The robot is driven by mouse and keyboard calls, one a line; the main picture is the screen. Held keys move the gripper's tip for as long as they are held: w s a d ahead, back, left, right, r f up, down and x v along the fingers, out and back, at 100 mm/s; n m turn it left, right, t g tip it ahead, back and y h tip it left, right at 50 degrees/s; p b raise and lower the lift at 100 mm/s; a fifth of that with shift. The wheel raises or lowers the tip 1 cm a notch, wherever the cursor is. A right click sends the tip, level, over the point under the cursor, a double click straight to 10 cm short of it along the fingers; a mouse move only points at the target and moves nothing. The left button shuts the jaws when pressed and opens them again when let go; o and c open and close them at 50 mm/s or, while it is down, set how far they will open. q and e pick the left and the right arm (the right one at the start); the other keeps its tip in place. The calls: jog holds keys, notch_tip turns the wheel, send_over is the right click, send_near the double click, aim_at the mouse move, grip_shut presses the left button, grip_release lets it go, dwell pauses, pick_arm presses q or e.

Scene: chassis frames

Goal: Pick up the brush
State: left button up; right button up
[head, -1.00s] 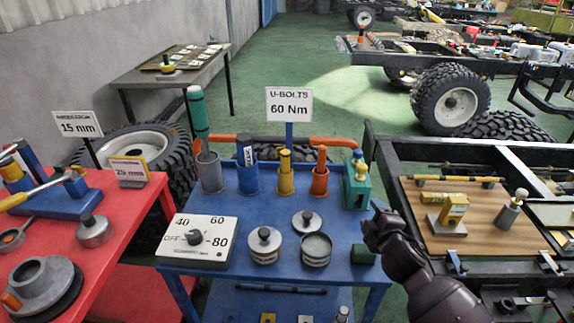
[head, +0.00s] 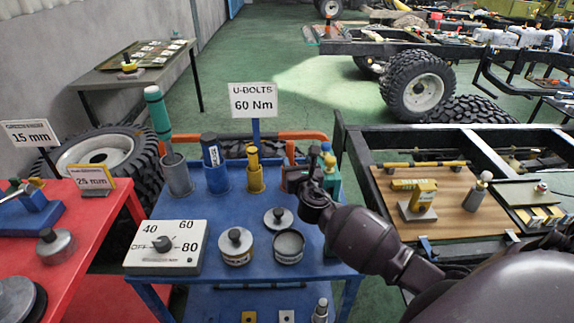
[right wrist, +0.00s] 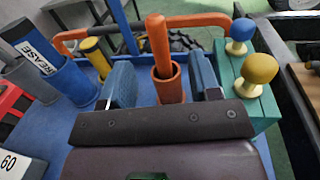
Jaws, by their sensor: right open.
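An orange stick-like handle (right wrist: 159,45) stands upright in an orange cup (right wrist: 168,88) on the blue cart; it is the likely brush, though no bristles show. In the head view the handle's top (head: 290,151) shows just left of my right gripper (head: 312,178), which hides most of the cup. In the right wrist view my right gripper (right wrist: 163,82) is open, with its blue-padded fingers on either side of the handle and cup. I cannot tell whether they touch. My left gripper is not in view.
A green block with yellow and blue knobs (right wrist: 258,100) stands close to the right finger. A yellow cup (head: 255,178), a blue cup (head: 218,178) and a grey cup (head: 174,175) stand to the left. The dial box (head: 165,247) and round tins (head: 235,247) are nearer.

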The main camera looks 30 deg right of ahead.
aim_at(291, 149)
jog(key=x, duration=0.4)
jog(key=shift+f+b, duration=0.1)
jog(key=shift+b, duration=0.2)
jog(key=shift+x, duration=1.05)
jog(key=x, duration=0.1)
jog(key=b+x, duration=0.1)
jog(key=x, duration=0.1)
jog(key=shift+w+a, duration=0.15)
jog(key=shift+w, duration=0.55)
jog(key=shift+c, duration=0.3)
jog(key=c, duration=1)
